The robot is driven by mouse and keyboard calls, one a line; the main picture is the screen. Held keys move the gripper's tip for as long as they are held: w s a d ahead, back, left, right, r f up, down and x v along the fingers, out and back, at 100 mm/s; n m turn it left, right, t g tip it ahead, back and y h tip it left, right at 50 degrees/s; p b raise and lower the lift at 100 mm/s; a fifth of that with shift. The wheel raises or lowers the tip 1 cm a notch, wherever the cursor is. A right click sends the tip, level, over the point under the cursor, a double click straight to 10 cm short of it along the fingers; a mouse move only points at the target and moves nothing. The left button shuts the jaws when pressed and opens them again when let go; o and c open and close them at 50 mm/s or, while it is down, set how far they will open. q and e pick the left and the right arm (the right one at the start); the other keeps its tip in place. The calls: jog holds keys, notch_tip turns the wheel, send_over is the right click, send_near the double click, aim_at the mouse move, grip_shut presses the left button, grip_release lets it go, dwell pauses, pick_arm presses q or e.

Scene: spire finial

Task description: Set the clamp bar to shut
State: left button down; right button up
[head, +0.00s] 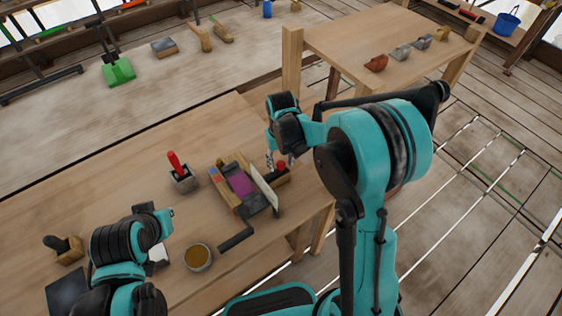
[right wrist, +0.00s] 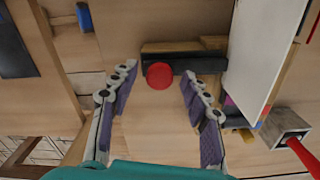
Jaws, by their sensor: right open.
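The clamp bar appears to be a dark bar with a round red knob; in the right wrist view the bar (right wrist: 200,63) runs sideways and the knob (right wrist: 160,76) is at its left end. In the head view the red knob (head: 281,167) is at the right side of a wooden fixture (head: 222,184) with a purple patch and an upright white panel (head: 265,190). My right gripper (right wrist: 159,78) is open, its fingers either side of the knob in the picture; contact cannot be told. It is partly hidden in the head view (head: 280,160). My left arm is at lower left; its fingers are not clear.
A grey holder with a red-handled tool (head: 182,178) stands left of the fixture. A wooden block with a dark knob (head: 63,247) is at far left. Another table (head: 340,30) stands behind.

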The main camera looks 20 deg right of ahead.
aim_at(259, 183)
grip_shut()
jog(key=s+a, duration=0.1)
jog(key=a, duration=0.1)
jog(key=s+a, duration=0.1)
jog(key=a, duration=0.2)
jog(key=s+a, duration=0.1)
jog(key=a, duration=0.2)
jog(key=shift+a, duration=0.1)
jog(key=shift+c, duration=0.6)
grip_release()
jog(key=shift+a, duration=0.1)
jog(key=shift+o, duration=0.6)
jog(key=shift+s+a, duration=0.1)
